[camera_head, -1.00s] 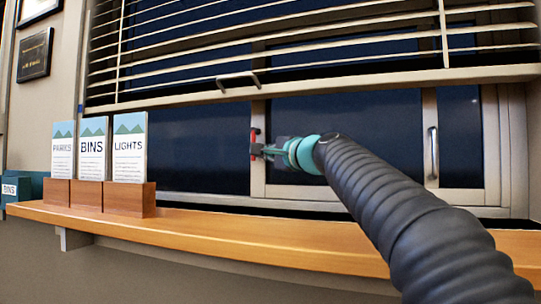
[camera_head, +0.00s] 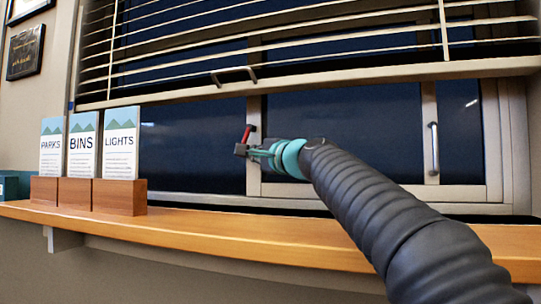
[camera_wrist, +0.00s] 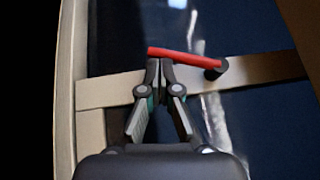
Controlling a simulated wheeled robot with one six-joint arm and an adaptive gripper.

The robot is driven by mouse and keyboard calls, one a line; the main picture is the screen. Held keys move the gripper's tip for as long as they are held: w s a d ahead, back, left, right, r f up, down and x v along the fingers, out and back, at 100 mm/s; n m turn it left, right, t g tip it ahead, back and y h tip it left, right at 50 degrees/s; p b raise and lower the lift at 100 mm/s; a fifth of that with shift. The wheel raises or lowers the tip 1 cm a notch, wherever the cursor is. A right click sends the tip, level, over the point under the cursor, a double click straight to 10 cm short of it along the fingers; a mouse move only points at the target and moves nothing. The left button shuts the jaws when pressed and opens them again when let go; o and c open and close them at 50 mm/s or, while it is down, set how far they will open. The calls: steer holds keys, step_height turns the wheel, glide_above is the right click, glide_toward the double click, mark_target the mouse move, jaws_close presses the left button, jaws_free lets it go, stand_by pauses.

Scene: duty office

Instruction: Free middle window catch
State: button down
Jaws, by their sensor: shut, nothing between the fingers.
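The middle window catch (camera_head: 246,134) is a short red lever with a dark pivot at its upper end, on the pale upright of the window frame. It tilts, with its lower end out to the left. In the wrist view the red lever (camera_wrist: 185,53) lies across the picture, its dark pivot at the right end. My gripper (camera_head: 241,149) is shut and empty at the lever's lower end. In the wrist view its fingertips (camera_wrist: 160,68) are together right against or just beside the lever; I cannot tell whether they touch.
A wooden sill (camera_head: 200,228) runs below the window. Three leaflet holders (camera_head: 88,194) stand on it at the left. A blind (camera_head: 300,76) hangs above the catch, with a dark handle (camera_head: 234,75) on its bottom rail. Another window handle (camera_head: 434,148) is at the right.

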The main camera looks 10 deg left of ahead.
steer(key=shift+w+a+r+p, duration=0.2)
steer(key=shift+a+p, duration=0.3)
steer(key=shift+a, duration=0.3)
steer(key=shift+w+a+r+p, duration=0.1)
steer(key=shift+a+r+p, duration=0.1)
steer(key=shift+a+p, duration=0.45)
steer(key=shift+w+a+r+p, duration=0.1)
steer(key=shift+a+r+p, duration=0.15)
steer(key=shift+a, duration=0.8)
steer(key=v, duration=1.2)
